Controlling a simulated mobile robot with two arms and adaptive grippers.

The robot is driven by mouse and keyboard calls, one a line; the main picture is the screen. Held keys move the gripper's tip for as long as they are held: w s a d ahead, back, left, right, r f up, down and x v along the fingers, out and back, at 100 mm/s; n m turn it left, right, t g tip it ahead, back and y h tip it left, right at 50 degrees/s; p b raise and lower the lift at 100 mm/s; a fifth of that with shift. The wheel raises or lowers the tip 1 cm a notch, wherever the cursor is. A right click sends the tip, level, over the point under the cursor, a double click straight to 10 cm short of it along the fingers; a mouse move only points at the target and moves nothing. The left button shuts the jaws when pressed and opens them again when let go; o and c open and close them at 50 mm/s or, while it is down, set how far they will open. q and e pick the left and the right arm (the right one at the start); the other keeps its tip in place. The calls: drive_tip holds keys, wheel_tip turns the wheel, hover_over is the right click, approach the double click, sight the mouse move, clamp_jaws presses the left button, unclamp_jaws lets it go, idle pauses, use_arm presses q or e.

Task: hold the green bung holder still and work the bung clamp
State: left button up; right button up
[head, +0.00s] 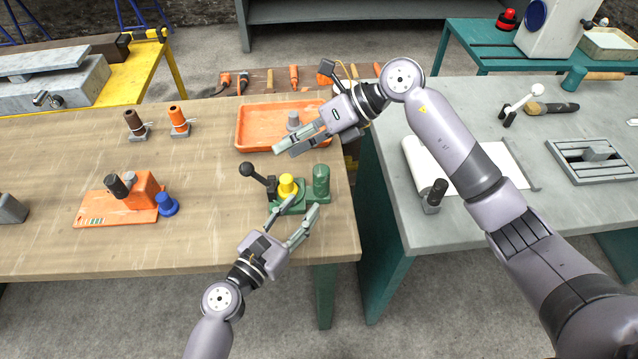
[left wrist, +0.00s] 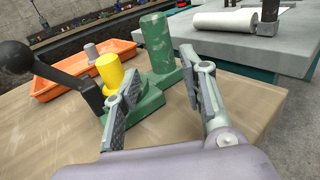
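The green bung holder (head: 320,184) stands near the right end of the wooden table, with an upright green post. A yellow bung (head: 288,185) sits upright in it, left of the post. The clamp lever with its black ball knob (head: 247,170) leans up to the left. My left gripper (head: 292,210) is open at the holder's near side. In the left wrist view its fingers (left wrist: 166,100) are apart, with the green base (left wrist: 146,104) just beyond them; contact is unclear. My right gripper (head: 284,151) hangs above and behind the holder, fingers pointing left; its opening is unclear.
An orange tray (head: 243,137) with a grey bung lies behind the holder. An orange fixture (head: 142,192) and a blue bung (head: 167,205) are at left. A grey bench (head: 385,150) stands right across a gap.

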sight(317, 189)
use_arm(q)
drive_tip(key=x, duration=0.8)
drive_tip(key=shift+w+d, duration=0.25)
drive_tip(key=shift+d, duration=0.05)
drive_tip(key=shift+c, duration=0.2)
clamp_jaws()
unclamp_jaws()
drive_tip(key=shift+c, duration=0.4)
clamp_jaws()
idle(1.2)
